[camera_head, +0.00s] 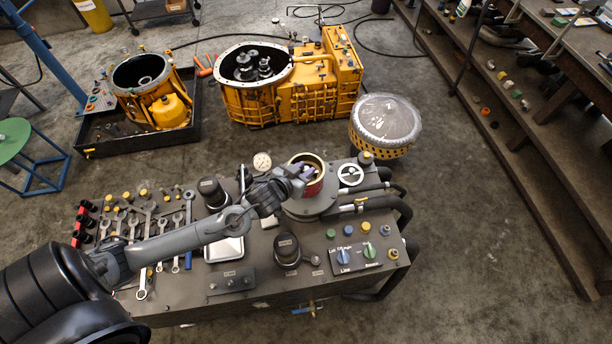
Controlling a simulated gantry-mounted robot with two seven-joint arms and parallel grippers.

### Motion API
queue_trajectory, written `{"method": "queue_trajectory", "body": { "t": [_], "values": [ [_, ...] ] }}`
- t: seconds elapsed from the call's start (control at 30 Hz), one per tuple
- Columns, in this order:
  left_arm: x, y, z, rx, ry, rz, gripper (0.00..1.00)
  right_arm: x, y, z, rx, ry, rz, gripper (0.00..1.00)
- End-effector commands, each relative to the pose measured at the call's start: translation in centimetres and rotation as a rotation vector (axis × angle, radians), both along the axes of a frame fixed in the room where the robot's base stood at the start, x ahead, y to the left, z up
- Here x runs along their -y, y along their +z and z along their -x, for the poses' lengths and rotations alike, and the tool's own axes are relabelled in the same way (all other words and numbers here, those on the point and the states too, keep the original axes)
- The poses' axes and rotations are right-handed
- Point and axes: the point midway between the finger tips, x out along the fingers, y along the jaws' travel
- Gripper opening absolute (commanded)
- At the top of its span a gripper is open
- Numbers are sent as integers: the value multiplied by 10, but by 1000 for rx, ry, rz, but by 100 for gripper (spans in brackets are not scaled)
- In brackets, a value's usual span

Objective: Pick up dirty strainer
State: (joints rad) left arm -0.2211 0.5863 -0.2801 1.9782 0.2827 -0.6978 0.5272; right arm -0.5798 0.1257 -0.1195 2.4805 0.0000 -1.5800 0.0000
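My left arm reaches in from the lower left across the grey bench. Its gripper (302,175) is at the left side of an open round housing with a gold rim and a red side (318,187), on a grey flange. A small purple patch shows at the gripper's tip, at the mouth of the housing. The fingers are too small and overlapped to show whether they are open or shut. I cannot clearly make out the dirty strainer; the inside of the housing is partly hidden by the gripper. My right gripper is out of view.
The bench (185,300) carries wrenches (162,225), a metal tray (223,250), a dial gauge (262,161), a handwheel (350,174) and a knob panel (357,257). Black hoses (400,212) bulge off its right side. Yellow transmission casings (318,98) stand behind on the floor.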

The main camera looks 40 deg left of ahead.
Motion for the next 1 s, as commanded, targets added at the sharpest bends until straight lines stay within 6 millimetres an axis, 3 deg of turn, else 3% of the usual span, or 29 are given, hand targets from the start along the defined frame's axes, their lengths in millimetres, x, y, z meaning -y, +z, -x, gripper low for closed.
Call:
{"method": "queue_trajectory", "body": {
  "t": [0.13, 0.3, 0.77, 1.0],
  "values": [
    [0, 0, 0, 0, 0, 0, 25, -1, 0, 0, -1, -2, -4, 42],
    [0, 0, 0, 0, 0, 0, 0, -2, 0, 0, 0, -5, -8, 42],
    [0, 2, 0, 2, 0, 1, 0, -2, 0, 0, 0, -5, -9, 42],
    [0, 27, 0, 4, 0, 1, 0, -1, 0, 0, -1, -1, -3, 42]
  ]
}}
